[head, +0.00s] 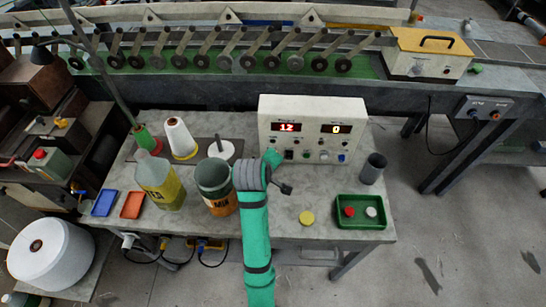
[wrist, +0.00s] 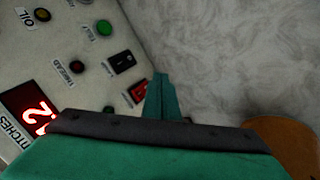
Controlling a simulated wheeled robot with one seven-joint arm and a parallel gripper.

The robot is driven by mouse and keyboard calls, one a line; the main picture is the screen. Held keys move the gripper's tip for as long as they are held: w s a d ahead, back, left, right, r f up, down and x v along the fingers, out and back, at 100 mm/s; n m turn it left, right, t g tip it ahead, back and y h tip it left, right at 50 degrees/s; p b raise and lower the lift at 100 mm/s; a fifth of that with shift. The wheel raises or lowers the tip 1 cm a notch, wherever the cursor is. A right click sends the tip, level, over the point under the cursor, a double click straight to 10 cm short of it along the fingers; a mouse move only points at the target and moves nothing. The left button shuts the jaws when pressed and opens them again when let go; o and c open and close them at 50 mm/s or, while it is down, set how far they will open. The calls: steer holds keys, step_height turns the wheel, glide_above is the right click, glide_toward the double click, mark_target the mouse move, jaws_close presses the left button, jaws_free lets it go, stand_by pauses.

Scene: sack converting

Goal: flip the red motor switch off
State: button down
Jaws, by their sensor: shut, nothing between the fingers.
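The red switch (wrist: 137,91) is a small rocker on the face of the cream control box (head: 312,112). In the head view my gripper (head: 272,158) is at the box's lower left corner, and I cannot make out the red switch there. A black rocker switch (wrist: 122,62) sits beside the red one.
The box also carries a red THREAD button (wrist: 77,67), a green button (wrist: 104,27), and a lit display (head: 287,127). On the bench stand a dark green can (head: 213,177), a grey cup (head: 372,168) and a green tray (head: 362,224). A yellow disc (head: 307,218) lies on clear bench.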

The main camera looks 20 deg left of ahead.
steer(key=shift+s+d, duration=0.5)
steer(key=shift+s, duration=0.35)
steer(key=shift+s+a+r, duration=0.1)
steer(key=shift+s+a, duration=0.05)
steer(key=shift+s, duration=0.4)
steer(key=shift+s+a+r, duration=0.1)
steer(key=shift+s+a, duration=0.05)
steer(key=shift+s, duration=0.4)
steer(key=shift+s+d, duration=0.1)
steer(key=shift+d, duration=0.15)
